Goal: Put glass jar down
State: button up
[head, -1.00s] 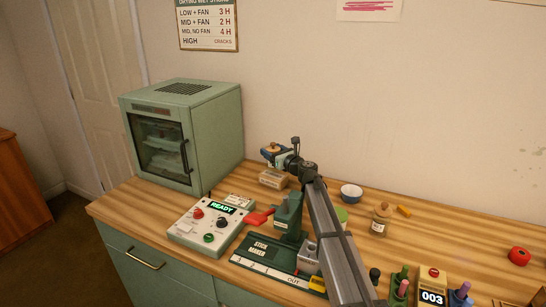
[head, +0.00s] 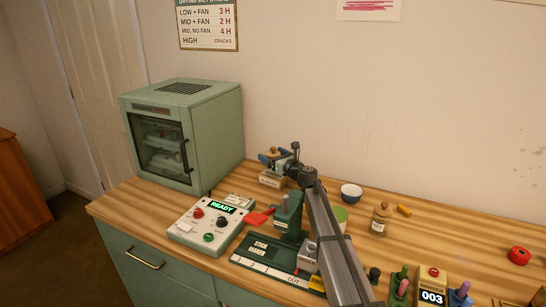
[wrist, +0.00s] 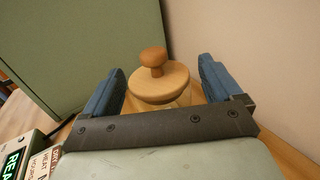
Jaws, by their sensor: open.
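The glass jar shows in the wrist view by its round wooden lid with a brown knob (wrist: 157,84); a little of its body shows under the lid. My gripper (wrist: 160,68) is open, with one blue finger on each side of the lid and a gap on both sides. In the head view my gripper (head: 273,157) is at the back of the table, right of the green oven.
The green oven (head: 215,135) stands close on the left. The control box (head: 205,228) and the green stick maker (head: 288,214) are in front. A white bowl (head: 351,192) and another lidded jar (head: 381,218) stand to the right. The wall is close behind.

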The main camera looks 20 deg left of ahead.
jog(key=shift+r, duration=0.15)
jog(key=v, duration=0.3)
jog(key=shift+s+d+r, duration=0.15)
jog(key=shift+d+r, duration=0.05)
jog(key=r, duration=0.6)
jog(key=shift+a+r, duration=0.2)
jog(key=shift+r, duration=0.1)
